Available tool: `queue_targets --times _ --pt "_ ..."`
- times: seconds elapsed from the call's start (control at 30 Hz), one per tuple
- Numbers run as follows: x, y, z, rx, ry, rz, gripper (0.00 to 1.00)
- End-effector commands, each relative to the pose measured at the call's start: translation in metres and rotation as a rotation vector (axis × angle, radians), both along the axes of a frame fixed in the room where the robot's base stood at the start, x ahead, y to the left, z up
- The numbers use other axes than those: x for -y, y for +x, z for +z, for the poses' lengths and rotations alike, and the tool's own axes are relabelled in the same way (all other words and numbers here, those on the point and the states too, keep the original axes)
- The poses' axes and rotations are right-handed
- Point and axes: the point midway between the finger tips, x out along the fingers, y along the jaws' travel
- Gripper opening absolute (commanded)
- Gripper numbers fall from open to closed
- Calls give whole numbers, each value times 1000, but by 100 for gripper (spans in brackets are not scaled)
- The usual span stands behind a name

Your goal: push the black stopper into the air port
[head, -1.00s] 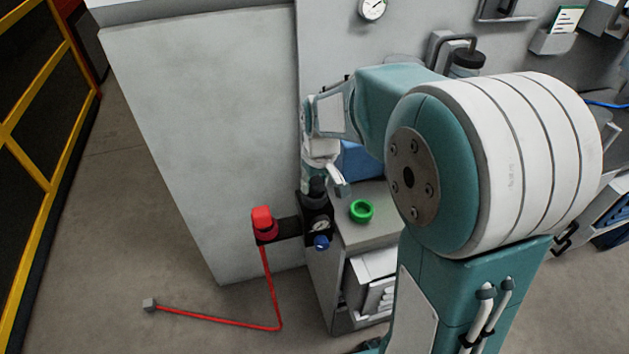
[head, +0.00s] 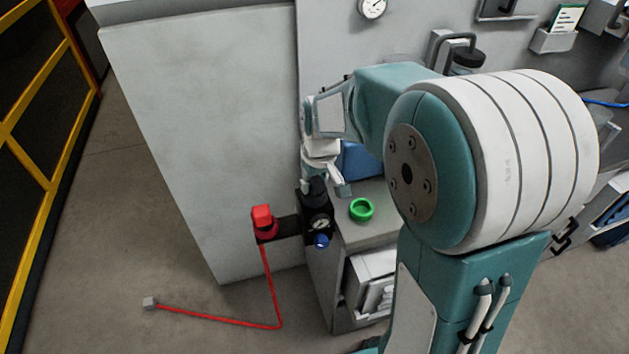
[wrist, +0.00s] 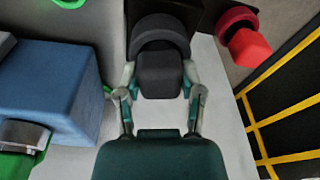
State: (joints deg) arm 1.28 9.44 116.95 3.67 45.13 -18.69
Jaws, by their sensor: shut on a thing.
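The black stopper (wrist: 160,80) is a dark block between my fingertips in the wrist view, with a wider round black part (wrist: 160,32) just beyond it. I cannot tell whether that part belongs to the stopper or to the fixture. My gripper (wrist: 159,88) is shut on the stopper, a finger on each side. In the head view my gripper (head: 324,186) points down over the top of a black unit (head: 318,209) with a round gauge and a blue knob (head: 321,241). The air port's opening is not visible, so I cannot tell how deep the stopper sits.
A red fitting (head: 263,219) with a red hose (head: 269,285) stands left of the black unit. A green ring (head: 361,210) lies on the grey cabinet (head: 375,231) to the right. A blue box (head: 361,160) is close beside my gripper. A pale wall (head: 205,130) rises behind.

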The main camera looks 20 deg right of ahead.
Motion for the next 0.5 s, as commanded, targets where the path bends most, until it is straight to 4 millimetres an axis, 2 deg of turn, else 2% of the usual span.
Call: queue_targets --times 0.3,0.33,0.4,0.5 --pt "0 -1 -3 -6 0 0 3" --pt "0 -1 -3 -6 0 0 63" --pt "0 -1 -3 -6 -1 0 90" --pt "0 -1 -2 -5 0 0 90"
